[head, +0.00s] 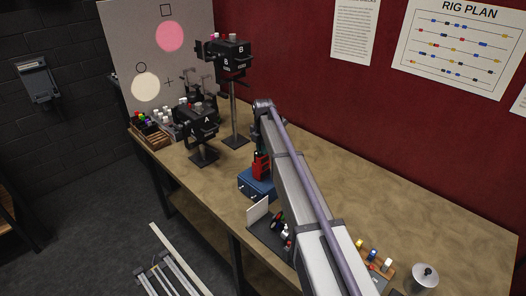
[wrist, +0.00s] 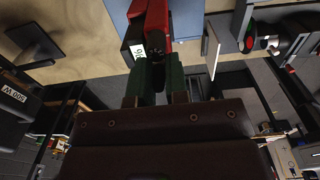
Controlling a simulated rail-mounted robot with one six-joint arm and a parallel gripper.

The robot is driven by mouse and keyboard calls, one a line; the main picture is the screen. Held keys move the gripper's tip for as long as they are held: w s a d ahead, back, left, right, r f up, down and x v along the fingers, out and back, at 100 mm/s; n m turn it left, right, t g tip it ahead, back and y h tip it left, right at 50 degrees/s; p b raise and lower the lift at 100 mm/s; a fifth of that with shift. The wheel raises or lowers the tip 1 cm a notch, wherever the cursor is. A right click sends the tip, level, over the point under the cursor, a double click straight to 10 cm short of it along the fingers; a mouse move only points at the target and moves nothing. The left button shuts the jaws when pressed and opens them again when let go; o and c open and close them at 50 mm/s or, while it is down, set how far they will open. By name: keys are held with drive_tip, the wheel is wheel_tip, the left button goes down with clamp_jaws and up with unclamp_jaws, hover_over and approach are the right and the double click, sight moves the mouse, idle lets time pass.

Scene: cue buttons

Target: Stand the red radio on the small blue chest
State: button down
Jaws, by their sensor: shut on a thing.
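The red radio (head: 261,167) appears upright at the top of the small blue chest (head: 254,188) in the head view; I cannot tell whether its base touches the lid. In the wrist view the radio (wrist: 158,22) is at the top centre, and part of the blue chest (wrist: 187,20) shows behind it. My gripper (wrist: 160,78) is shut on the radio, its dark green fingers at the radio's near end. In the head view my arm hides most of the gripper and part of the chest.
Camera-like units marked A (head: 200,122) and B (head: 228,55) stand on posts to the left and behind. A dark tray (head: 265,238) with small items and a white card (head: 257,210) are in front of the chest. A metal canister (head: 424,278) stands at the right; the tabletop behind it is clear.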

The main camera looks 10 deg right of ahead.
drive_tip(key=shift+f, duration=0.25)
drive_tip(key=c, duration=1.1)
unclamp_jaws()
drive_tip(key=shift+r, duration=0.1)
wheel_tip(320, 180, up, 13)
drive_tip(key=p, duration=1.2)
drive_tip(key=s+m, duration=0.8)
drive_tip(key=s, duration=0.5)
drive_tip(key=s+m, duration=0.8)
drive_tip(key=s, duration=0.5)
drive_tip(key=s+m, duration=0.8)
drive_tip(key=s, duration=0.5)
drive_tip(key=shift+s+a+f+m, duration=0.1)
drive_tip(key=shift+a+f+m, duration=0.2)
drive_tip(key=shift+f+m, duration=0.1)
